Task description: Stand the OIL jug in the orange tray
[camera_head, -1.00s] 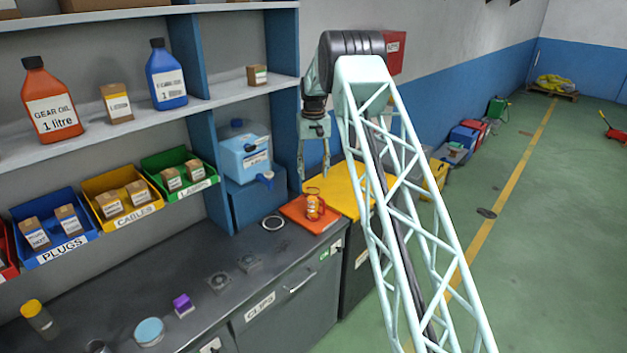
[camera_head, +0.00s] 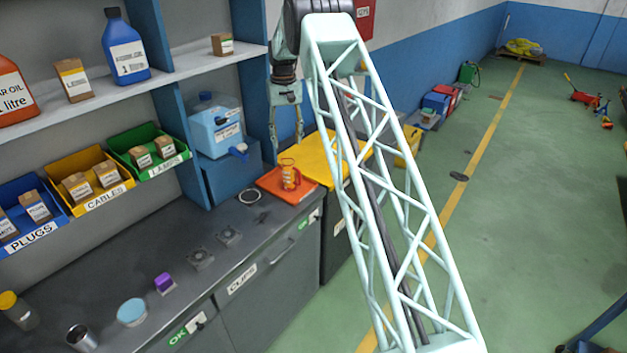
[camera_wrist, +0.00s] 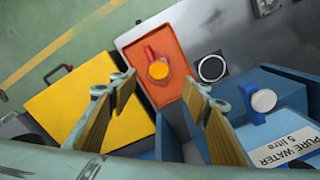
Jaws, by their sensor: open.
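A small orange jug (camera_head: 289,174) stands upright in the orange tray (camera_head: 271,182) on the right end of the bench; I take it for the OIL jug, but its label is not readable. In the wrist view the jug (camera_wrist: 158,71) is seen from above, with a yellow cap and a red handle, inside the tray (camera_wrist: 171,43). My gripper (camera_head: 288,148) hangs above the jug, pointing down. In the wrist view its two fingers (camera_wrist: 159,86) are wide apart with nothing between them. The gripper is apart from the jug.
A blue water container (camera_head: 214,125) stands left of the tray. A yellow lid or surface (camera_head: 322,157) lies right behind it. A dark ring (camera_head: 251,194) lies on the bench. Shelves with bottles and parts bins line the wall at left.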

